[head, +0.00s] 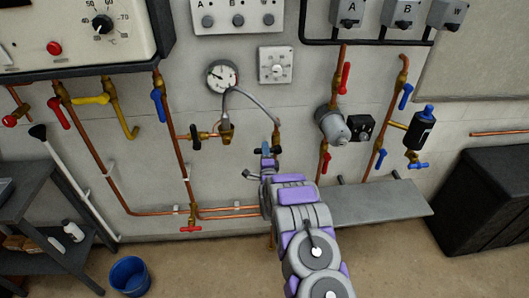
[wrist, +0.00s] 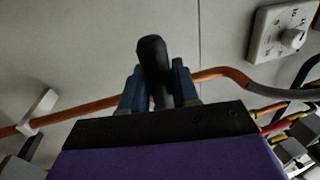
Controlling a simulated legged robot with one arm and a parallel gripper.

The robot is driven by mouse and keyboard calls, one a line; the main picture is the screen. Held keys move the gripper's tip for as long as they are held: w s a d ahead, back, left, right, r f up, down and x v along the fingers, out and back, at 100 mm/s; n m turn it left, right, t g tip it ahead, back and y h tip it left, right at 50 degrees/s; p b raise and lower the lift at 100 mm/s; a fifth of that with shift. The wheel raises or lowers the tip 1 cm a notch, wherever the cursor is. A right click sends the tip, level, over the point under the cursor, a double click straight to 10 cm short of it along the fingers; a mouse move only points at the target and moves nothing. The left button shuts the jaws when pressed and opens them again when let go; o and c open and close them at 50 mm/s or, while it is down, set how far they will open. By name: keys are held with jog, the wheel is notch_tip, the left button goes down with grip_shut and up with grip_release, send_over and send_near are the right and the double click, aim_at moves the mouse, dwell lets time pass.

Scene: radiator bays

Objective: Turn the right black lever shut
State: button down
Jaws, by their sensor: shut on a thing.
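In the wrist view, a black lever (wrist: 152,62) stands between the two blue fingers of my gripper (wrist: 158,90), which is shut on it. In the head view, my gripper (head: 268,158) is at the wall, beside a brass valve body (head: 277,138) at the lower end of a grey hose. The held lever is hidden there behind my gripper. Another black handle (head: 195,137) sits to the left, on a brass fitting on the copper pipe.
The grey hose (head: 258,100) arches to a brass fitting under a round gauge (head: 222,76). A white dial plate (head: 276,65) is above. A grey bench (head: 375,203) stands right of my arm. A blue bucket (head: 130,275) is on the floor at left.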

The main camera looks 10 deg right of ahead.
jog(key=shift+d+f, duration=0.1)
jog(key=shift+f, duration=0.05)
jog(key=c, duration=1)
grip_release()
jog(key=shift+s, duration=0.5)
jog(key=s+f+b, duration=0.1)
jog(key=s, duration=0.4)
jog(key=s+f+b, duration=0.1)
jog(key=s+b, duration=0.1)
jog(key=s, duration=0.3)
jog(key=s+f+b, duration=0.1)
jog(key=s, duration=0.5)
jog(key=shift+f+b, duration=0.25)
jog(key=shift+b, duration=0.15)
